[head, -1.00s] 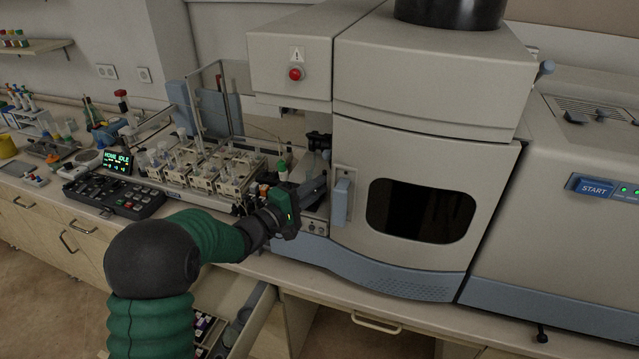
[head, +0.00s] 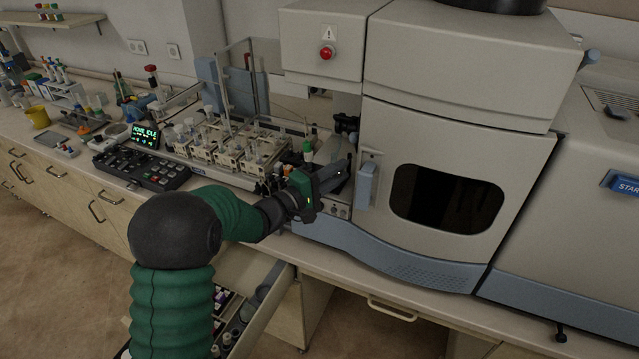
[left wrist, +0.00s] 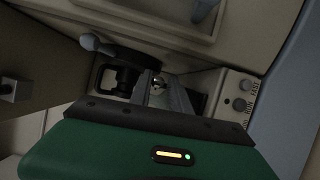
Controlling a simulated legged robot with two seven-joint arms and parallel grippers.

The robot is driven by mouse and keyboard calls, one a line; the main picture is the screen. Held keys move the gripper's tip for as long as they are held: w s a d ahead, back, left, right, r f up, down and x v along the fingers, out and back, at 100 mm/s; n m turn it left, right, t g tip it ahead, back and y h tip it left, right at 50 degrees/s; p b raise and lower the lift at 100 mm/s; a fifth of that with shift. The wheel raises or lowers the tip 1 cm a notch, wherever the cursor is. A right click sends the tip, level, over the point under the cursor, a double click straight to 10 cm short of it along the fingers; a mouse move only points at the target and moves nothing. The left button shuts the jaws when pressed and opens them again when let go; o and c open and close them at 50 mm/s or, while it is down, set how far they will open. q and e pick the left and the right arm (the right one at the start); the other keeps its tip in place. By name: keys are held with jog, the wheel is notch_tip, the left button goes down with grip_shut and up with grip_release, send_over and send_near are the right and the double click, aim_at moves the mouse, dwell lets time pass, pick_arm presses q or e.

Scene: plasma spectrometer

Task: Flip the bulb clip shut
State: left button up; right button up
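My left gripper (head: 335,177) reaches from the left into the narrow bay between the sample rack and the spectrometer's door. In the left wrist view its grey fingers (left wrist: 163,95) point into the bay, and a small shiny part (left wrist: 157,82) shows at their tips. I cannot tell how far apart the fingers are or whether they touch it. A dark fitting (left wrist: 124,78) with a grey round-ended lever (left wrist: 96,44) is beside the fingers. It shows as a dark fitting in the head view (head: 346,125). I cannot make out the bulb clip for certain. My right gripper is not in view.
The spectrometer (head: 455,140) with its dark window stands right of the gripper. A blue-grey door handle (head: 367,184) is close by the fingers. A rack of vials (head: 225,150) stands left. A drawer (head: 262,318) is open below the bench. Knobs (left wrist: 240,103) line the bay's edge.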

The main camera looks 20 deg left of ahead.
pick_arm(q)
jog(key=b+v, duration=0.1)
jog(key=v, duration=1.5)
jog(key=shift+a+f, duration=0.1)
